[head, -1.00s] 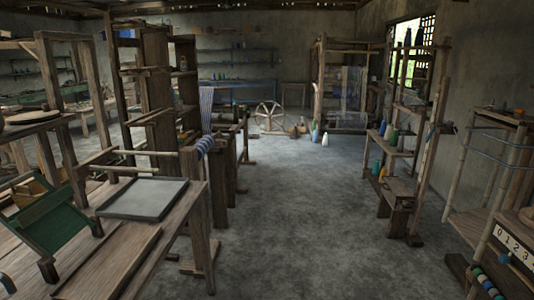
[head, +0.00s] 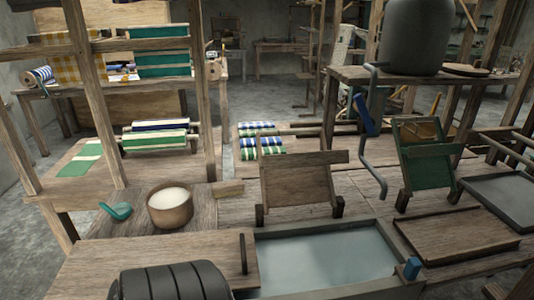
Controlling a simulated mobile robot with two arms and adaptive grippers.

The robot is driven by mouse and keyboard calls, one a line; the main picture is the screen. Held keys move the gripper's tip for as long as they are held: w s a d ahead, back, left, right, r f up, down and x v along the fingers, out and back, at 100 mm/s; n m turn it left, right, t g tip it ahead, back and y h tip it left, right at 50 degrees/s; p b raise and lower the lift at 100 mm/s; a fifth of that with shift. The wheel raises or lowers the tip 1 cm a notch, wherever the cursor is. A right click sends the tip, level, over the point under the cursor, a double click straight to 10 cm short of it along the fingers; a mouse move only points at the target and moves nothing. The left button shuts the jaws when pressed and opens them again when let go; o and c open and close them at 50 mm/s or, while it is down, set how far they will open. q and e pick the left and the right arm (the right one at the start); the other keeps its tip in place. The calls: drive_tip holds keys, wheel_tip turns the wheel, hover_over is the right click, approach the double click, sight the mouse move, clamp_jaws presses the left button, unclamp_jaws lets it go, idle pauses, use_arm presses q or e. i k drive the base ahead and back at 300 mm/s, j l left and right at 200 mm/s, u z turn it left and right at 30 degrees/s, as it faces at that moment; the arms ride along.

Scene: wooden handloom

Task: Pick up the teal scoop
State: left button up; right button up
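The teal scoop (head: 117,211) lies on the wooden bench at the left of the head view. Its round bowl is on the right and its short handle points left. It lies just left of a brown bowl (head: 170,205) filled with something pale, with a small gap between them. Neither of my grippers shows in the head view, so I cannot see whether they are open or shut.
Wooden posts (head: 90,100) stand behind the scoop. A grey shallow tray (head: 372,237) and a tilted wooden board (head: 297,183) lie to the right. Striped cloth rolls (head: 160,138) lie farther back.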

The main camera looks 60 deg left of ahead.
sight(121, 211)
drive_tip(key=u, duration=3.1)
